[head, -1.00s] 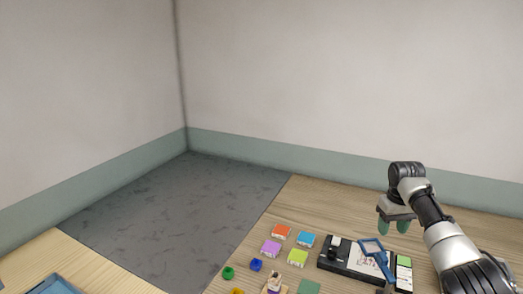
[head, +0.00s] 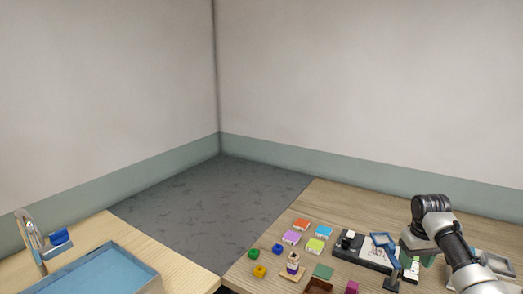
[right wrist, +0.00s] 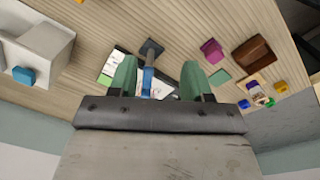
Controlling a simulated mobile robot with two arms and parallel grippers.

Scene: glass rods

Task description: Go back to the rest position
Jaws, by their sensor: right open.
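My right gripper (head: 415,258) is at the right side of the wooden table in the head view, just right of a blue-framed magnifier (head: 382,240). In the right wrist view its two green fingertips (right wrist: 158,76) are apart with no object held between them. The magnifier's dark stand and blue handle (right wrist: 148,80) show behind the gap between the fingers. My left gripper is not in view.
A black-and-white board (head: 352,243) lies beside the magnifier.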

